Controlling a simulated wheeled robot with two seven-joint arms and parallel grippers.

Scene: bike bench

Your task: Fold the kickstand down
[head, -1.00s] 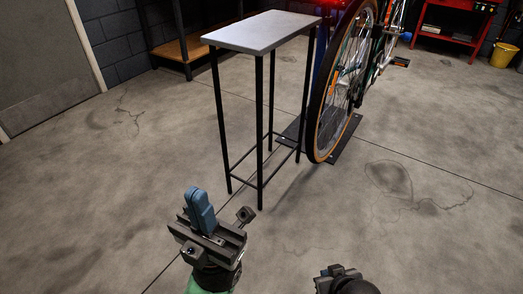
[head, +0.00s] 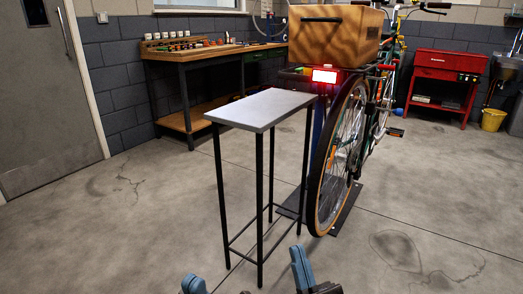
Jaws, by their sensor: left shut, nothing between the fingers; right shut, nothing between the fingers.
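The bicycle (head: 315,190) stands upright at centre right, its rear wheel towards me. I cannot make out the kickstand; the rear wheel covers much of the lower frame.
A narrow grey-topped side table (head: 262,108) stands just left of the rear wheel. A wooden crate (head: 335,38) sits over the bike's rear, above a lit red tail light (head: 324,75). A workbench (head: 205,52) and red cabinet (head: 446,70) stand behind. Floor at right is clear.

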